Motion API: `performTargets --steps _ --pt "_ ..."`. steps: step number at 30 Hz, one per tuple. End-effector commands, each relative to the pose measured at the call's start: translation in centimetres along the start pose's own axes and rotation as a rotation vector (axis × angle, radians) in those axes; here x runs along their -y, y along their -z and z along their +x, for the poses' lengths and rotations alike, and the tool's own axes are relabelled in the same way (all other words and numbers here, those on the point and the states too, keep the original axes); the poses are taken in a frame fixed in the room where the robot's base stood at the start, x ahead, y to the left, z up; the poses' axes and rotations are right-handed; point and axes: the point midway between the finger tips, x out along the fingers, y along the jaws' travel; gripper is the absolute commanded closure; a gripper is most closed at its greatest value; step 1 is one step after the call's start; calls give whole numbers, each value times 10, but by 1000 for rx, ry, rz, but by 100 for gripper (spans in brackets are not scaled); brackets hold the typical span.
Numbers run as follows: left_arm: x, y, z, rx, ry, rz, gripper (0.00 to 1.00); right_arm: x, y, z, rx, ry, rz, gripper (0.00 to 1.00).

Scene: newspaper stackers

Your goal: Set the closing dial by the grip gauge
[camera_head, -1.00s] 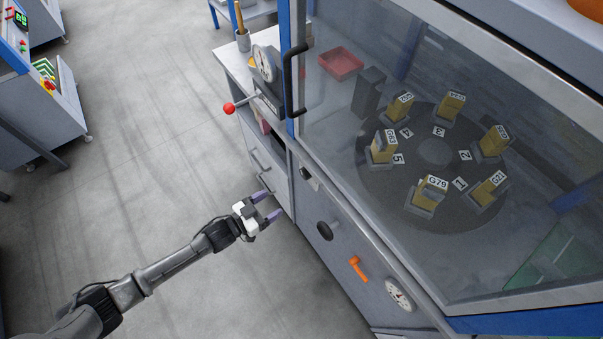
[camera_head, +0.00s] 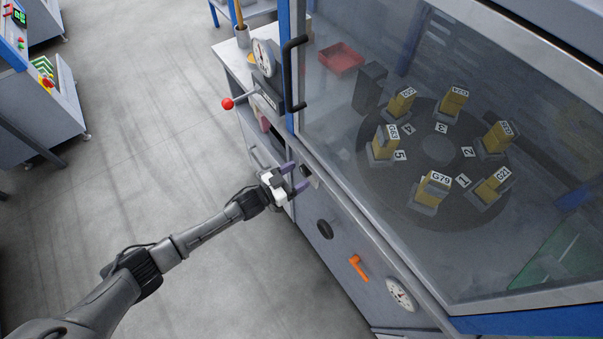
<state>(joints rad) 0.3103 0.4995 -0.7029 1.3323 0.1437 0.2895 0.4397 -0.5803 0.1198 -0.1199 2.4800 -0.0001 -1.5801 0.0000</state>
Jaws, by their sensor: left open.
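My left gripper (camera_head: 295,179) is open and empty, in front of the machine's front panel, with its fingers near a small dark fitting below the window. A white round dial (camera_head: 400,295) with a pointer sits low on the panel at the right. An orange handle (camera_head: 357,267) and a black knob (camera_head: 324,229) are up and left of it. A second round gauge (camera_head: 263,56) stands on the side bench near a lever with a red ball (camera_head: 227,103). The markings on both faces are too small to read. My right gripper is not in view.
Behind the window, a dark turntable (camera_head: 436,152) carries several tan blocks in numbered holders. A black door handle (camera_head: 293,72) juts out at the window's left edge. A red tray (camera_head: 340,59) lies inside.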

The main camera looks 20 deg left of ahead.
Motion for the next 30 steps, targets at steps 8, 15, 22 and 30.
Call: performTargets --steps 8,15,22,30 --pt "0 0 19 1 0 0 31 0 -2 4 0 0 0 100" --pt "0 0 21 1 0 0 31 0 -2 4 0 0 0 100" --pt "0 0 21 1 0 0 42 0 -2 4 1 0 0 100" --pt "0 0 21 1 0 0 68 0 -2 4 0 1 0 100"
